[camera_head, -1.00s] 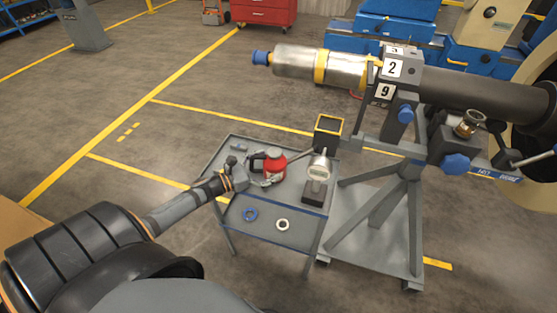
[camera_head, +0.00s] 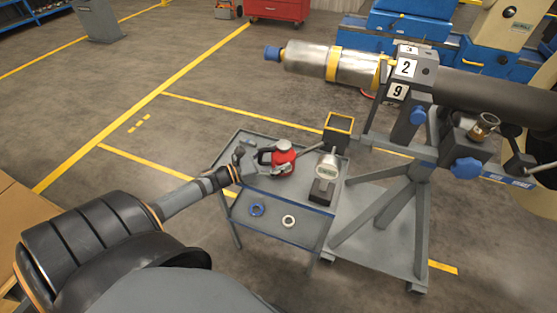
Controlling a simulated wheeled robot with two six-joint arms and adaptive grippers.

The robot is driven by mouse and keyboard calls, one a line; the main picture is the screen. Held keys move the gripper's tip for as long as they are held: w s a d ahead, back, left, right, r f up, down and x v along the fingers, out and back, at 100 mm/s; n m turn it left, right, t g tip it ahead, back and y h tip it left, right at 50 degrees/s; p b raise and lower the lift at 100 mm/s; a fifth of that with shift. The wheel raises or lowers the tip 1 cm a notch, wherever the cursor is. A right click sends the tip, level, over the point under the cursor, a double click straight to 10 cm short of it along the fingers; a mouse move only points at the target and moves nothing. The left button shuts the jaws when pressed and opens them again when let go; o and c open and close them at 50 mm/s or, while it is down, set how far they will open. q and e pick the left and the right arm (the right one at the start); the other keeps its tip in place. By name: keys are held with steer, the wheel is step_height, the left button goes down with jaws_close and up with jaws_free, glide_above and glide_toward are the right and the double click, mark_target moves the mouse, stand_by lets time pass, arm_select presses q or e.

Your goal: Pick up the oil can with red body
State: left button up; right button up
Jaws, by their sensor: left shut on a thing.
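The oil can with red body (camera_head: 284,158) stands on the top of the small grey cart, with a grey cap and a dark handle on its left side. My left arm reaches in from the lower left. My left gripper (camera_head: 250,168) is at the can's left side, by the handle, and is shut on the oil can. The fingertips are small and dark here, so the exact contact is hard to see. The can looks upright at cart-top level. My right gripper is not in view.
The grey cart (camera_head: 240,208) also carries a blue ring (camera_head: 257,210), a white ring (camera_head: 289,221) and a gauge (camera_head: 325,172) right of the can. A rotor stand (camera_head: 412,175) stands close on the right. Floor to the left is open.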

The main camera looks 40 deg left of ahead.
arm_select(q)
steer(key=s+d+r+p, duration=0.7)
steer(key=s+r+p, duration=0.4)
steer(key=s, duration=0.1)
steer(key=shift+r+p, duration=0.2)
steer(key=shift+p, duration=0.2)
steer(key=shift+s, duration=0.1)
